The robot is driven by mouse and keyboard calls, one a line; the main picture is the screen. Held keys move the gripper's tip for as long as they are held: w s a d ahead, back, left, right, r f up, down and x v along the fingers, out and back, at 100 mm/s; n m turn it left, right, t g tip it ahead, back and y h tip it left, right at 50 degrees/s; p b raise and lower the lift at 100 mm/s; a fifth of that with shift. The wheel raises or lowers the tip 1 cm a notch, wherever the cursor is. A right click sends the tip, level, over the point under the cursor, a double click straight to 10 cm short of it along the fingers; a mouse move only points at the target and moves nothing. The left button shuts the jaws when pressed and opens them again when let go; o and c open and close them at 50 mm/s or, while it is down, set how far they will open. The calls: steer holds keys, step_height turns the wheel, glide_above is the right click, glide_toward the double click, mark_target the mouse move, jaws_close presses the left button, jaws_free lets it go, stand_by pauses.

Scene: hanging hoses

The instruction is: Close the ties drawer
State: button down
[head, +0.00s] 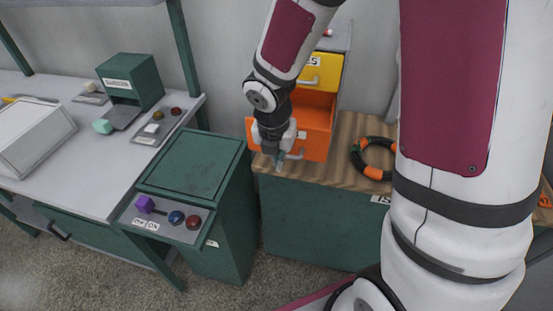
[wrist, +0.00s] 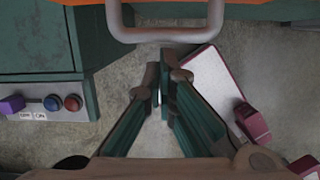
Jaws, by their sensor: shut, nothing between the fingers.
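A small drawer unit stands on the wooden top, with a yellow drawer (head: 322,72) above an orange drawer (head: 318,138). The orange drawer is pulled out, and its open inside shows. The yellow front has a label of which only the end, "ES", shows; no label on the orange front can be read. My gripper (head: 278,162) is at the orange front, hiding part of it. In the wrist view the shut, empty fingers (wrist: 163,75) are just short of the grey handle (wrist: 165,36); contact cannot be told.
A black and orange hose ring (head: 372,158) lies right of the drawers on the wooden top. A green cabinet (head: 195,165) with a panel of purple, blue and red knobs (head: 168,215) stands to the left. A grey workbench (head: 75,140) is further left.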

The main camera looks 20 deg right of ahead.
steer(key=w+d, duration=0.3)
steer(key=w, duration=0.1)
steer(key=w+d, duration=0.3)
steer(key=w, duration=0.2)
steer(key=w+d, duration=0.4)
steer(key=w, duration=0.1)
steer(key=shift+w+d, duration=0.25)
steer(key=shift+r, duration=0.1)
